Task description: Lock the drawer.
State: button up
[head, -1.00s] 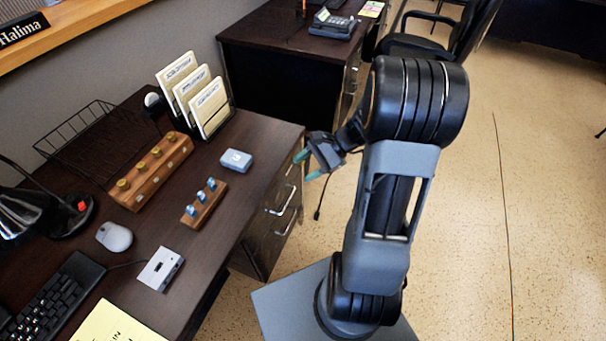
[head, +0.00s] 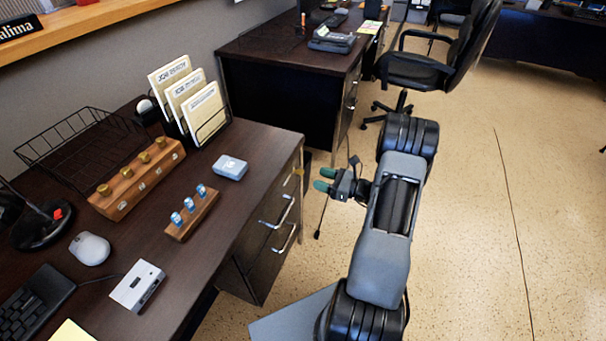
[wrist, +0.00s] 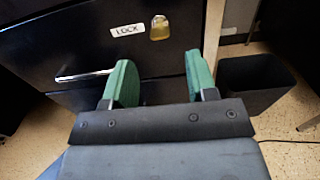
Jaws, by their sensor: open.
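The desk's dark drawer front (wrist: 60,45) fills the upper left of the wrist view, with a bright bar handle (wrist: 85,75). A white label reading LOCK (wrist: 127,30) is on it, with a brass lock (wrist: 159,28) to its right. The lock also shows as a small yellow spot at the desk's side in the head view (head: 299,171). My gripper (wrist: 160,78) is open and empty, its green fingers pointing at the drawer front below the lock. In the head view, my gripper (head: 325,180) is apart from the desk, to the right of the drawers.
The desktop holds a blue-grey box (head: 230,167), a wooden block with blue-topped pegs (head: 192,214), one with brass knobs (head: 137,180), and a card rack (head: 190,100). A black bin (wrist: 257,85) stands right of the drawers. Open floor lies to the right.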

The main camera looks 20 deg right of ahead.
aim_at(303, 172)
jog(key=shift+b+x, duration=0.3)
jog(key=shift+x, duration=3.25)
jog(key=shift+a, duration=0.1)
jog(key=c, duration=0.9)
